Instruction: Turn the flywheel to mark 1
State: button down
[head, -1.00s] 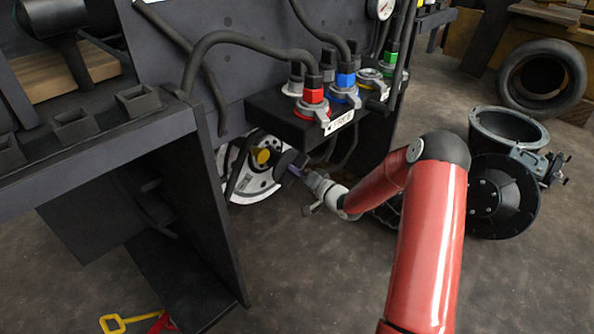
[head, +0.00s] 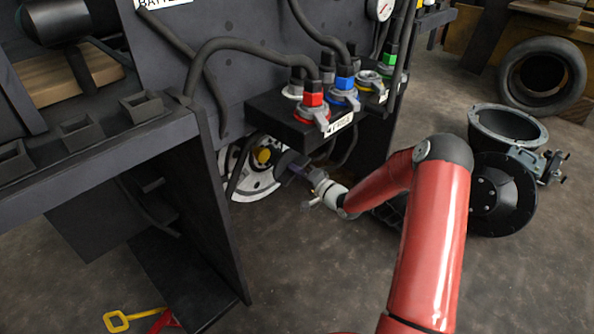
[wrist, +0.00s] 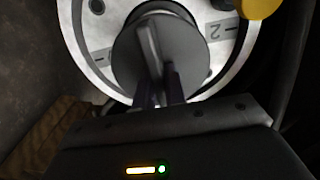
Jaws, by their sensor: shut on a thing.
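The flywheel (head: 262,188) is a pale metal disc low on the forklift's side, partly covered by a dark round knob (head: 290,166). In the wrist view the flywheel (wrist: 236,52) fills the top, with a figure 2 right of the knob and a short dark bar-like mark at left that may be a 1. The knob (wrist: 187,55) has a raised bar across its face. My gripper (wrist: 158,90) is shut on that bar; it also shows in the head view (head: 297,171). The fingertips are partly hidden in shadow. A yellow piece (head: 263,155) sits beside the knob.
A block with coloured hose couplings (head: 290,125) juts out just above my gripper. A dark upright panel (head: 205,215) stands to the left. A tyre (head: 515,82) and a grey bell-shaped housing (head: 508,128) lie at right. The floor in front is mostly clear.

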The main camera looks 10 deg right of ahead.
jog(key=shift+w+a+r+m+p, duration=0.2)
jog(key=shift+m+p, duration=0.1)
jog(key=shift+m, duration=0.35)
jog(key=shift+w+a+r+m+p, duration=0.15)
jog(key=shift+m+p, duration=0.15)
jog(key=shift+m, duration=0.35)
jog(key=shift+d, duration=0.1)
jog(key=shift+f+m, duration=0.1)
jog(key=shift+m, duration=0.3)
jog(key=c, duration=1.5)
grip_release()
jog(key=o, duration=0.3)
jog(key=shift+s+d+f+p, duration=0.15)
jog(key=shift+s+d+p, duration=0.25)
jog(key=shift+s, duration=0.2)
jog(key=shift+o, duration=0.2)
jog(key=p+v, duration=0.1)
jog(key=v, duration=0.6)
jog(key=shift+s+d, duration=0.2)
jog(key=shift+d, duration=0.05)
jog(key=shift+f, duration=0.1)
